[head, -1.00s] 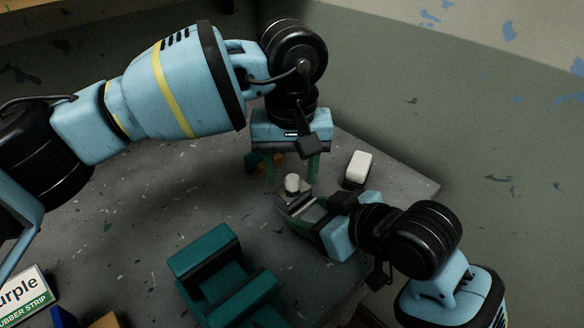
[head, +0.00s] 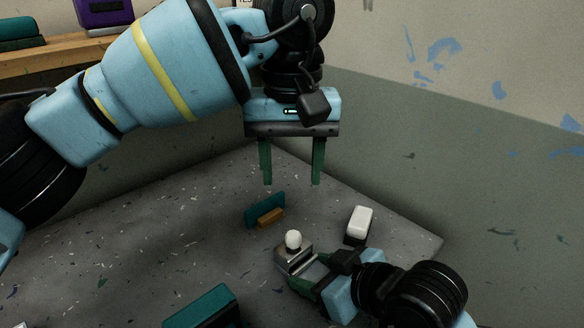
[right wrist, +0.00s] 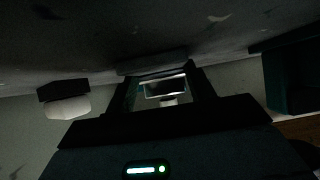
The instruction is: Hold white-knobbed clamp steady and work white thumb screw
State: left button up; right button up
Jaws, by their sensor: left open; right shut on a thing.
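The clamp (head: 292,262) is a small metal block on the grey table, with a round white knob (head: 293,240) on top, which I take for the thumb screw. My right gripper (head: 298,273) is shut on the clamp from the right front. The right wrist view shows the clamp's metal frame (right wrist: 165,88) between the fingers, dimly lit. My left gripper (head: 291,183) is open and empty, fingers pointing down, above the knob in the picture and clear of it.
A black block with a white top (head: 360,222) stands right of the clamp. A teal and orange piece (head: 265,212) is behind it to the left. A teal object (head: 203,308) lies at the front. A wooden shelf (head: 90,58) with a purple item (head: 103,12) is at the back left.

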jog(key=o, duration=1.7)
jog(key=shift+f, duration=0.1)
jog(key=shift+c, duration=0.2)
jog(key=v, duration=0.7)
jog(key=shift+s+d, duration=0.1)
jog(key=shift+d, duration=0.05)
jog(key=shift+s+d, duration=0.1)
